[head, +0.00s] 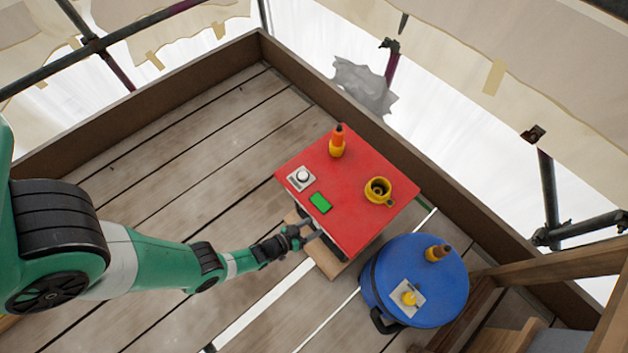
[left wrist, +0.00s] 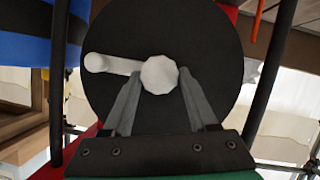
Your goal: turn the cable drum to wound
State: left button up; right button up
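The cable drum (left wrist: 215,50) fills the middle of the left wrist view as a dark round disc. It has a pale faceted hub (left wrist: 159,75) at its centre and a pale crank arm (left wrist: 120,66) reaching left to a round knob (left wrist: 97,63). My left gripper (left wrist: 161,80) has its two grey fingertips on either side of the hub, very close to it. I cannot tell whether they press on it. In the head view my left gripper (head: 305,236) is at the near side of a red-topped stand (head: 345,190), which mostly hides the drum. My right gripper is not in view.
The red top carries an orange-capped bottle (head: 337,141), a yellow mug (head: 378,191), a white knob unit (head: 301,178) and a green panel (head: 320,203). A blue round barrel (head: 430,265) stands close on the right. Planks left of the stand are clear.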

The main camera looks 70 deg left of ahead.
pick_arm(q)
jog(key=o, duration=0.4)
jog(key=shift+c, duration=0.2)
jog(key=shift+r, duration=0.1)
jog(key=shift+s+r+p, duration=0.15)
jog(key=shift+s+p, duration=0.15)
jog(key=shift+s, duration=0.05)
jog(key=p+v, duration=0.4)
jog(key=v, duration=0.6)
jog(key=shift+s+d+p, duration=0.15)
jog(key=shift+s+p, duration=0.2)
